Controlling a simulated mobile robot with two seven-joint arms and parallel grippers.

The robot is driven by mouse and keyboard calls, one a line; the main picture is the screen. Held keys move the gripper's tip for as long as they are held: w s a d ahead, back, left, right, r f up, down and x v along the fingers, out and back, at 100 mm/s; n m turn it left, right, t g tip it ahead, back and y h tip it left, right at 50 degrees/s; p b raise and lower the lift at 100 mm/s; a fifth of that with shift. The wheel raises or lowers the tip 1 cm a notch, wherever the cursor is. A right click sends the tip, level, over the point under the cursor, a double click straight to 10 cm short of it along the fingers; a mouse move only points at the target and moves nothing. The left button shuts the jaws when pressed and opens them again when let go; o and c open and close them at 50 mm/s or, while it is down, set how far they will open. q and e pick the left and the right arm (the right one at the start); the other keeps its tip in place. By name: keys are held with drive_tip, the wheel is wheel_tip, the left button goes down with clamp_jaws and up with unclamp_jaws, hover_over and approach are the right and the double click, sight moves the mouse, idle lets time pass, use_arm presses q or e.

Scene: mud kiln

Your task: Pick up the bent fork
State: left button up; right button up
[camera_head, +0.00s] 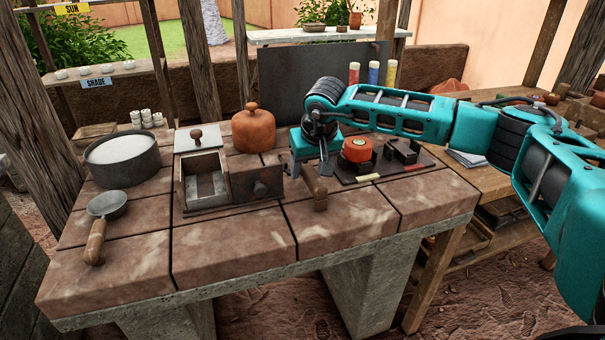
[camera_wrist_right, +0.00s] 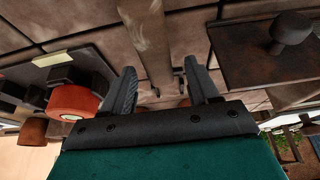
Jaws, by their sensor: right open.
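A tool with a pale wooden handle (camera_head: 318,192), probably the bent fork, lies on the brick tabletop. Its handle points toward the front edge. In the right wrist view its handle (camera_wrist_right: 150,40) runs down between my fingers; small dark parts show near its lower end, but its metal end is mostly hidden. My right gripper (camera_head: 311,167) is just above its back end. In the right wrist view the gripper (camera_wrist_right: 160,90) is open, with one finger on each side of the handle. I cannot tell whether they touch it. My left gripper is not in view.
Right is a dark tray (camera_head: 345,178) with an orange-red round item (camera_head: 357,149). An orange clay jar (camera_head: 254,130) stands behind.

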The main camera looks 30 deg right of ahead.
drive_tip(key=x, duration=0.2)
drive_tip(key=shift+w+f, duration=0.15)
drive_tip(key=shift+f, duration=0.1)
clamp_jaws()
idle(0.4)
